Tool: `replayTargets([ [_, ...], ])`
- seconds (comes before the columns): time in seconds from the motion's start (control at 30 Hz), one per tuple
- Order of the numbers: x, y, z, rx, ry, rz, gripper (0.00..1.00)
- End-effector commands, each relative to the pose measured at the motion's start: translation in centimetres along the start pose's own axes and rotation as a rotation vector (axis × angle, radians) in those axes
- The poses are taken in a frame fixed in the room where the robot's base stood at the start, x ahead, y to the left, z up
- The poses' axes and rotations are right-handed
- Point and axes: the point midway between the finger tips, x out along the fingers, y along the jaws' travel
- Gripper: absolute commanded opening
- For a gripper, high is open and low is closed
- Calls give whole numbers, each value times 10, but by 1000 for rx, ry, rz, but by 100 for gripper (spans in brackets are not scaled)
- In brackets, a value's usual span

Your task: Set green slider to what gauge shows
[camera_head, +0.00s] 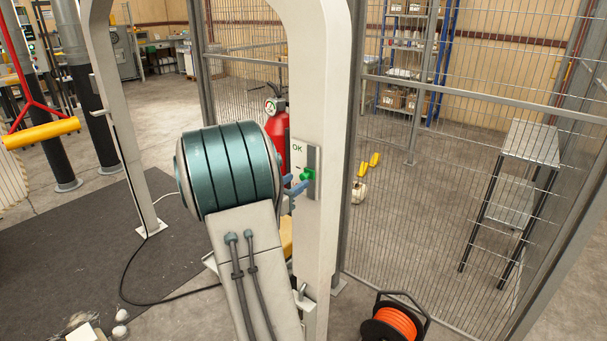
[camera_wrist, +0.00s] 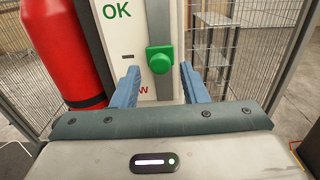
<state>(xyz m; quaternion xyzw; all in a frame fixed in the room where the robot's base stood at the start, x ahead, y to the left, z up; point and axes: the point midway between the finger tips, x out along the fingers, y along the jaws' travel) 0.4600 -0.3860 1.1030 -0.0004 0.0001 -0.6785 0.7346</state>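A white panel (camera_head: 299,156) on the pale post carries a vertical slot with a green slider knob (camera_head: 307,174). In the wrist view the knob (camera_wrist: 160,60) sits below the level of the "OK" label, about level with a small dash. A red "W" shows lower down; the rest of that word is hidden by my finger. My gripper (camera_head: 295,184) is open, its blue fingers on either side of and just below the knob; contact cannot be told. A round gauge-like part (camera_head: 270,106) tops the red cylinder (camera_head: 278,128); its reading is too small to tell.
The pale post (camera_head: 315,240) stands right beside my gripper. A wire mesh fence (camera_head: 450,190) lies behind and to the right. An orange cable reel (camera_head: 392,322) sits on the floor at the front. A grey shelf stand (camera_head: 533,142) is at the right.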

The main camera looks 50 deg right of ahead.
Motion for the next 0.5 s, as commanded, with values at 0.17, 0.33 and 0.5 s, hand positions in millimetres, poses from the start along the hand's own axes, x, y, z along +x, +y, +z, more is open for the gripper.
replayTargets([
  [0.17,30,-1,1,0,1,-3,40],
  [0.33,44,0,0,0,0,-1,40],
  [0.5,46,0,0,1,1,0,40],
])
